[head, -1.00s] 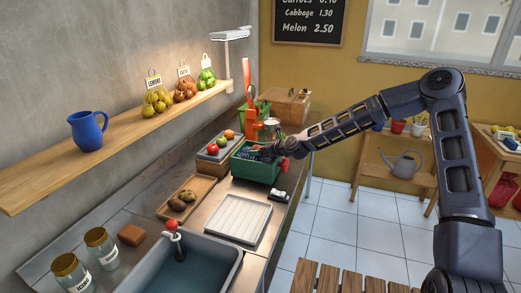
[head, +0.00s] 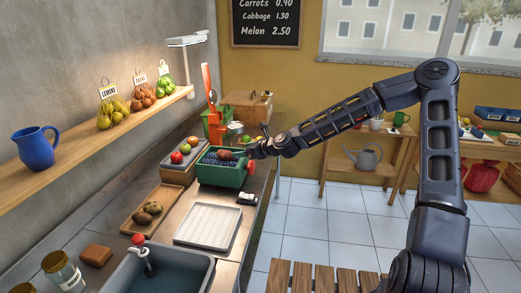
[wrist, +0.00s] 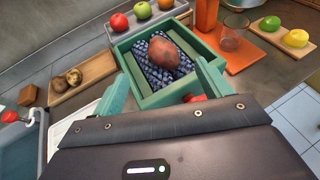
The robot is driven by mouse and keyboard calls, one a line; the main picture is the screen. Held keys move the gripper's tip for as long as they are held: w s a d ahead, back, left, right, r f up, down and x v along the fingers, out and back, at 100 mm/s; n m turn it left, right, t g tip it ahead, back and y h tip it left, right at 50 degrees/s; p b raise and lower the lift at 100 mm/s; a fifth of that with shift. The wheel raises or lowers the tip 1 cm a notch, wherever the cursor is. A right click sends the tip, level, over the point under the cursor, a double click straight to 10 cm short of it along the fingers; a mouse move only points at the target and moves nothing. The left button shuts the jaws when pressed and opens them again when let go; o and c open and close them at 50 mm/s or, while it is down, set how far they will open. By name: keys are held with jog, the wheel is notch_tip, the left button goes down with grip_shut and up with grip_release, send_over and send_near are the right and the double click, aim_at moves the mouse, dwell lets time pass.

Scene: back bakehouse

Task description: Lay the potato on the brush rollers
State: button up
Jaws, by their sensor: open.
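A reddish-brown potato (wrist: 172,55) lies on the dark blue, bristly brush rollers (wrist: 152,76) inside a green box (wrist: 193,86) in the wrist view. In the head view the potato (head: 224,155) shows above the rollers in the green box (head: 222,176) on the counter. My gripper (wrist: 161,68) is open, its two teal fingers apart at the near side of the box, with nothing between them. In the head view my gripper (head: 257,150) is at the box's right end, small and partly unclear.
A wooden tray (head: 127,222) with potatoes, a white ribbed tray (head: 232,213) and the sink (head: 196,262) are nearer on the counter. A fruit board, an orange stand (wrist: 207,16) and a glass (wrist: 233,30) stand close around the box.

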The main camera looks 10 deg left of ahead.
jog(key=shift+d, duration=0.1)
jog(key=s+d+f+n+g+h, duration=0.15)
jog(key=d+f+n+h, duration=0.25)
jog(key=d+n, duration=0.45)
jog(key=s+d+r+n+t+h, duration=0.1)
jog(key=d+r+n+h, duration=0.15)
jog(key=d, duration=0.55)
jog(key=d+r+n+h, duration=0.2)
jog(key=d+n, duration=0.1)
jog(key=d, duration=0.6)
jog(key=s+d+r+n+h, duration=0.25)
jog(key=s+d+r, duration=0.3)
jog(key=d, duration=0.35)
jog(key=s+d+r+n+h, duration=0.1)
jog(key=s+d+r+n, duration=0.25)
jog(key=d+r, duration=0.35)
jog(key=s+d+r+n, duration=0.2)
jog(key=s+d+r, duration=0.2)
jog(key=s+d, duration=0.7)
jog(key=s, duration=0.3)
jog(key=shift+s, duration=0.15)
